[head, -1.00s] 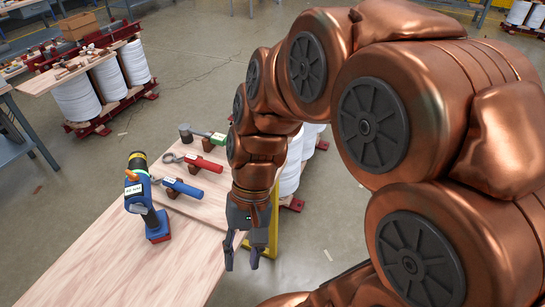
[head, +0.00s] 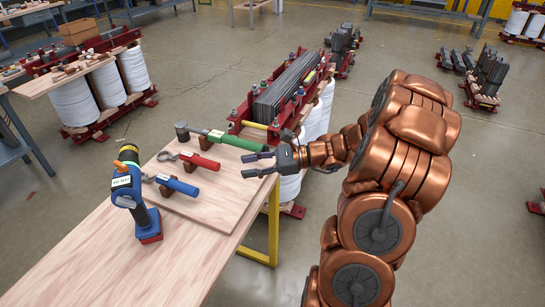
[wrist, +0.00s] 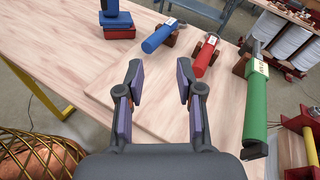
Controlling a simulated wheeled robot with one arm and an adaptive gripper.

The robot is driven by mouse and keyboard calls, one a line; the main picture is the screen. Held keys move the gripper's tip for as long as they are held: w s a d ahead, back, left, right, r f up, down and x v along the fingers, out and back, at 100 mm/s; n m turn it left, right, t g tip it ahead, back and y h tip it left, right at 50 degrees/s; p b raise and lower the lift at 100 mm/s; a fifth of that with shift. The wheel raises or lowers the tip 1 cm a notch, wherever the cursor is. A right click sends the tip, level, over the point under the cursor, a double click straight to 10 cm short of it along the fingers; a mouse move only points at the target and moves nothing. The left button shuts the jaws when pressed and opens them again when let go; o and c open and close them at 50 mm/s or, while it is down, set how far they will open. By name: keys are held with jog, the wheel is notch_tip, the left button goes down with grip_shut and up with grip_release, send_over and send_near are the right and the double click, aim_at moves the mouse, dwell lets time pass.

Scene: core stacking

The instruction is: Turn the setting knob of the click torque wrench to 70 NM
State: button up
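Three wrench-like tools with coloured handles rest on small brown supports on a wooden board (head: 225,195). One has a blue handle (head: 177,186), one a red handle (head: 200,161) and one a longer green handle (head: 238,141). Small labels sit on them, too small to read, and I cannot tell which one is the click torque wrench or see a setting knob clearly. My gripper (head: 256,163) is open and empty above the board's right side, apart from the tools. In the wrist view, the green handle (wrist: 255,115) lies right of my open fingers (wrist: 160,75), with the red (wrist: 204,60) and blue (wrist: 158,36) handles ahead.
A blue power tool (head: 126,190) with a display stands upright on the table (head: 110,255), left of the board. A red-framed core (head: 270,105) with white coils stands behind the table's far right corner.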

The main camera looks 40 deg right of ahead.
aim_at(266, 150)
jog(key=w+d+f+m+t+h+b, duration=0.1)
jog(key=d+f+m+t+h, duration=0.2)
jog(key=d, duration=0.5)
jog(key=d+f+m+t+h+b, duration=0.1)
jog(key=d+f+m+t, duration=0.3)
jog(key=d, duration=0.4)
jog(key=shift+m, duration=0.3)
jog(key=shift+r+p+x, duration=0.2)
jog(key=shift+x, duration=1.7)
jog(key=shift+r+p+x, duration=0.15)
jog(key=shift+r+x, duration=0.05)
jog(key=shift+x, duration=1.7)
jog(key=shift+d, duration=0.1)
grip_shut()
